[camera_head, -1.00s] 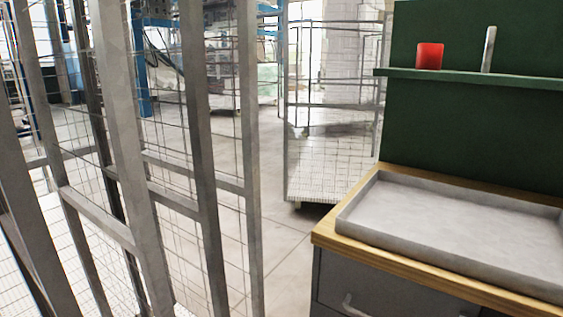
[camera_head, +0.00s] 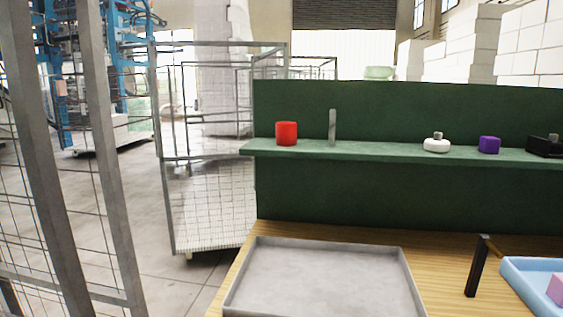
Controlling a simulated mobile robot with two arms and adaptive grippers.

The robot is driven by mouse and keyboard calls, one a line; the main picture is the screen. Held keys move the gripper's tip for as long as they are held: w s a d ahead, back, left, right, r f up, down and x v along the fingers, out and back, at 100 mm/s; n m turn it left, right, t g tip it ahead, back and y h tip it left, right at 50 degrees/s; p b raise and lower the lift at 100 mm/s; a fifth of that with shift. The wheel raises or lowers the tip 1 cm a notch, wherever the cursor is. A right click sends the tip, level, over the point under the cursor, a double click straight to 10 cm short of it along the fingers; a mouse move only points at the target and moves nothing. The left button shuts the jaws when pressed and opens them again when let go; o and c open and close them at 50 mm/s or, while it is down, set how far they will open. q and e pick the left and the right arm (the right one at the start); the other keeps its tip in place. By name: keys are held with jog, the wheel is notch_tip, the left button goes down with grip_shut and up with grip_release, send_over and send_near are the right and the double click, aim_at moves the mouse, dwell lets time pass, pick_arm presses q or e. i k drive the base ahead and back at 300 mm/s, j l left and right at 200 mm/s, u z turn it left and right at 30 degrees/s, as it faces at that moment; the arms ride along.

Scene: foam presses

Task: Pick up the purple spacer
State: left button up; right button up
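A small purple block (camera_head: 489,145), which looks like the purple spacer, sits on the green shelf (camera_head: 380,152) toward the right. It stands between a white round part with a grey knob (camera_head: 436,144) on its left and a black part (camera_head: 545,146) on its right. Neither of my grippers shows in the head view.
Below, a wooden bench (camera_head: 440,260) carries an empty grey tray (camera_head: 257,268), a black bracket (camera_head: 477,268) and a blue tray (camera_head: 518,277) with a pink piece. Mesh cages (camera_head: 205,200) stand left.

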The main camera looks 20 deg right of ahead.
aim_at(487, 145)
jog(key=z, duration=1.95)
jog(key=i+l+u, duration=0.55)
jog(key=j, duration=0.1)
